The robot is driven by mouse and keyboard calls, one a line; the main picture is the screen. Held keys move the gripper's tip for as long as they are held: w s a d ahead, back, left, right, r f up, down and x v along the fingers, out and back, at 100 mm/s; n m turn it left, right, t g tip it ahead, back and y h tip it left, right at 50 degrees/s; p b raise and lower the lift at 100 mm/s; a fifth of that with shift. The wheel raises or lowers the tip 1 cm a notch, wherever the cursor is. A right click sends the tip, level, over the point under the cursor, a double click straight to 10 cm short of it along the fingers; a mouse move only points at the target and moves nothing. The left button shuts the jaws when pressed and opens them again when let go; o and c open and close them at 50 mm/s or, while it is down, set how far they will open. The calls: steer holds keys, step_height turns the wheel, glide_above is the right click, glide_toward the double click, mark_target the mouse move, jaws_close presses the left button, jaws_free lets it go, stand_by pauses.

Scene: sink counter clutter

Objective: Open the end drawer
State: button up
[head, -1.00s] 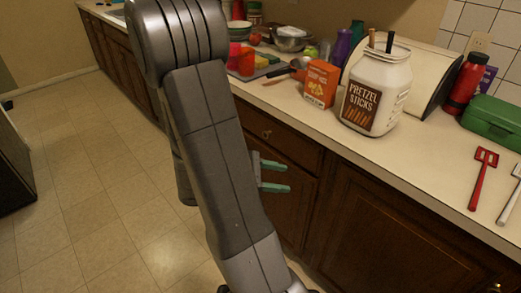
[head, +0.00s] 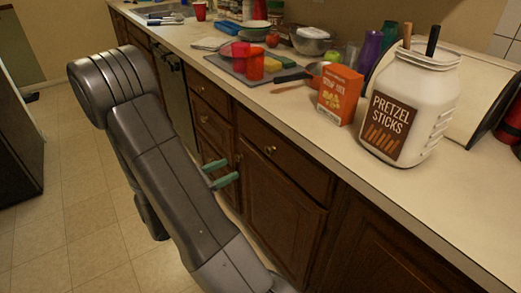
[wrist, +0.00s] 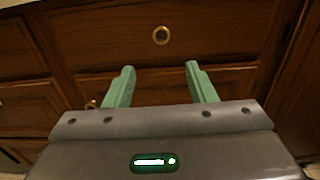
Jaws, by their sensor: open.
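A dark wood drawer (head: 290,163) with a round brass knob (head: 270,149) sits under the counter edge, above a cabinet door. In the wrist view this drawer front (wrist: 205,45) is straight ahead, shut, with its knob (wrist: 160,35) above and between my fingertips. A stack of smaller drawers (head: 209,95) is to its left. My gripper (head: 220,173) has green fingers, open and empty. In the wrist view the fingers (wrist: 158,68) point at the cabinet front, lower than the knob and apart from it. I cannot tell which drawer is the end one.
The cabinet door (head: 275,220) below the drawer has its own knob. The counter (head: 300,110) holds an orange box (head: 340,93), a pretzel jar (head: 412,105), red cups and bowls. Tiled floor (head: 85,215) to the left is clear.

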mark_target(267, 152)
steer(key=x, duration=1.3)
steer(key=shift+d+b, duration=0.2)
steer(key=shift+b, duration=0.15)
steer(key=shift+a, duration=0.1)
jaws_close()
